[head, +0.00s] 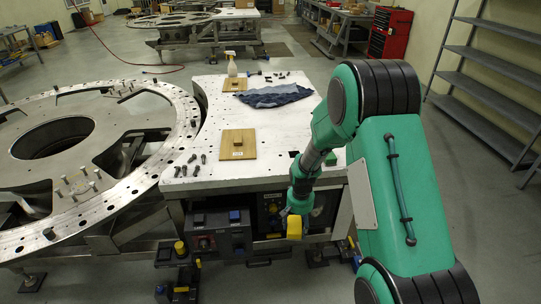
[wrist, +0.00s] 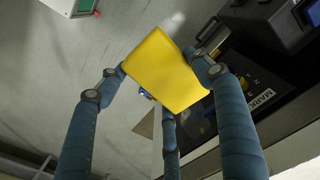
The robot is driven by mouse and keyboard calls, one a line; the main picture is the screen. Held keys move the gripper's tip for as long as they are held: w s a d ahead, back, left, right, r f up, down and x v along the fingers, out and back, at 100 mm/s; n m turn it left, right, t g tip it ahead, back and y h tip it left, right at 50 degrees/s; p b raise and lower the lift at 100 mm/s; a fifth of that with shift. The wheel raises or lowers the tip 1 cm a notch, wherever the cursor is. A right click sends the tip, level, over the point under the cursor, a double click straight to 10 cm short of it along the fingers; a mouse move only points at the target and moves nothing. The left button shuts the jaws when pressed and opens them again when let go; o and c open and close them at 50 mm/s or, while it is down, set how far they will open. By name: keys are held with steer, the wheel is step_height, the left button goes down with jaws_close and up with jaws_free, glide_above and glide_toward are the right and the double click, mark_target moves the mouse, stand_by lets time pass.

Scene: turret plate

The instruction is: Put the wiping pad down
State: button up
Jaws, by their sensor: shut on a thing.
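The yellow wiping pad (head: 294,228) is held at the end of my arm, in front of the table's front side. In the wrist view the pad (wrist: 165,70) sits between blue-grey fingers, with the floor behind it. My gripper (wrist: 168,82) is shut on the pad; in the head view my gripper (head: 296,212) is small and partly hidden by its own wrist. The pad is apart from the white tabletop (head: 205,115).
The tabletop bears two wooden boards with small blocks, a near one (head: 238,146) and a far one (head: 240,79), plus a crumpled blue cloth (head: 272,96), a spray bottle (head: 232,66) and loose bolts (head: 196,159). A large ring plate (head: 178,110) stands left. Bare tabletop shows between them.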

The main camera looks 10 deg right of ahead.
steer(key=w+a+r+m+p, duration=0.2)
steer(key=w+r+m+p, duration=0.3)
steer(key=w+m, duration=0.3)
steer(key=w+a+r+m+p, duration=0.2)
steer(key=w+r+m+p, duration=0.4)
steer(key=w, duration=0.4)
steer(key=shift+r+m+p, duration=0.3)
steer(key=shift+r+m, duration=0.6)
steer(key=shift+r, duration=0.35)
steer(key=shift+s, duration=0.1)
steer(key=p, duration=0.2)
glide_above(274, 165)
steer(key=shift+f, duration=0.7)
steer(key=shift+f+p, duration=0.35)
steer(key=shift+f, duration=1.45)
steer(key=shift+f, duration=0.2)
